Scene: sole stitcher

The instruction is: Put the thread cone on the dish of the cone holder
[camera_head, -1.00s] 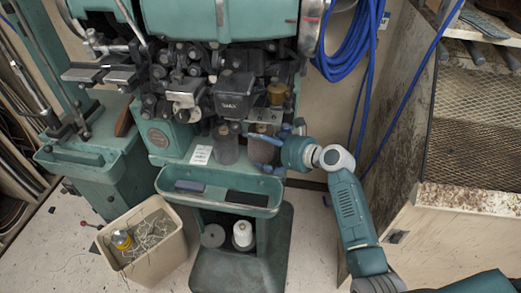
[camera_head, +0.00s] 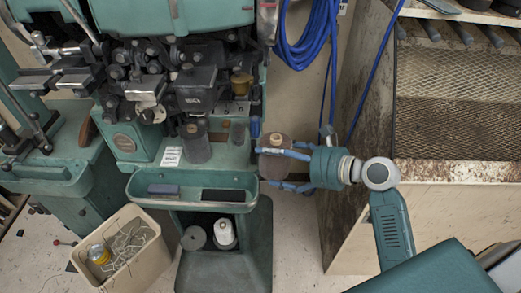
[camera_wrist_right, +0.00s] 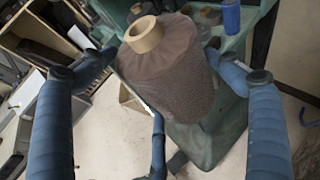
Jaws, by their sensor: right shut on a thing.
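My right gripper (camera_head: 268,168) is shut on a brown thread cone (camera_head: 272,170) with a tan core on top. It holds the cone upright in the air, just right of the machine's front tray. In the right wrist view the cone (camera_wrist_right: 175,85) sits between my blue fingers, slightly tilted in the picture. A round grey dish (camera_head: 194,238), apparently the cone holder's, shows bare low under the tray. A white cone (camera_head: 224,234) stands beside it. My left gripper is not in view.
The green tray (camera_head: 190,206) overhangs the grey dish. A bin of thread scraps (camera_head: 122,252) stands left, a mesh-topped bench (camera_head: 450,110) right.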

